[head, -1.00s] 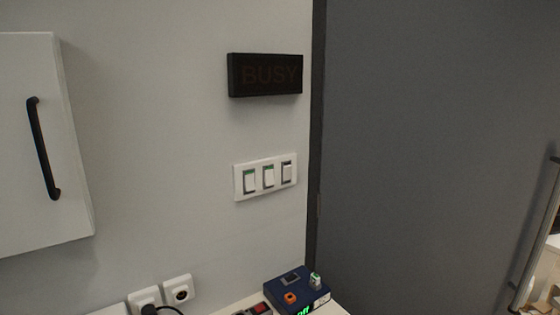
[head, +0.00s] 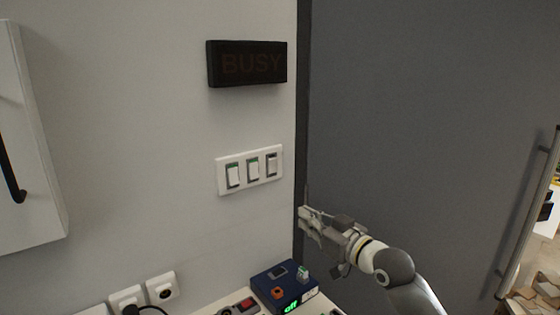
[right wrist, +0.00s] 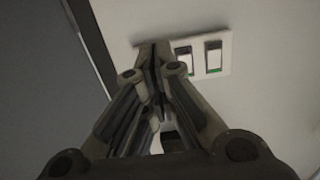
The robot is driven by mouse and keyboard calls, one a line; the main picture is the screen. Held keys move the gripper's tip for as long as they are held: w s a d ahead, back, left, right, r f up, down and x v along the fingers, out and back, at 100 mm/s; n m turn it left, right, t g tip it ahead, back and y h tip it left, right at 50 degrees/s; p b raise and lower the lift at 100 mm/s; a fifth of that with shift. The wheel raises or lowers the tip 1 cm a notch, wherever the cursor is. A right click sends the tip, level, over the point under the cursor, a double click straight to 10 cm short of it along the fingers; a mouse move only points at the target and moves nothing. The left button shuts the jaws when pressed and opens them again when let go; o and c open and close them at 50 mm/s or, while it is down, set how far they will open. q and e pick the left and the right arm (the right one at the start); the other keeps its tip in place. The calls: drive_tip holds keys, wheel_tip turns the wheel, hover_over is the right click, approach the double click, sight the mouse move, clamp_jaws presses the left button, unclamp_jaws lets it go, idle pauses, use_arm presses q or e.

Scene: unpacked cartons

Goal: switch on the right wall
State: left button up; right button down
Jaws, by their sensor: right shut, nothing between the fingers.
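A white wall plate (head: 221,188) with three rocker switches is on the light wall. In the head view they are the left switch (head: 233,176), the middle switch (head: 253,169) and the right switch (head: 272,163). My right gripper (head: 303,214) is shut and empty, below and to the right of the plate. In the right wrist view the closed fingertips (right wrist: 153,46) overlap one end of the plate (right wrist: 226,46) and hide part of it; two switches show beside them. I cannot tell whether the fingers touch anything. My left gripper is not in view.
An unlit BUSY sign (head: 247,64) hangs above the plate. A grey door (head: 400,110) is to the right. A blue box (head: 284,285) with a green "off" display stands on the surface below. Wall sockets (head: 162,288) and a white cabinet (head: 30,150) are to the left.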

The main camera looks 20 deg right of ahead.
wheel_tip(320, 180, up, 8)
drive_tip(key=w+d+t, duration=0.1)
drive_tip(key=d, duration=0.1)
drive_tip(key=shift+r+t+y, duration=0.15)
drive_tip(key=shift+t+y, duration=0.15)
drive_tip(key=shift+t, duration=0.1)
drive_tip(key=shift+w, duration=0.15)
drive_tip(key=p, duration=0.4)
approach(272, 154)
drive_tip(key=x, duration=0.4)
drive_tip(key=shift+w, duration=0.1)
drive_tip(key=shift+x, duration=1.05)
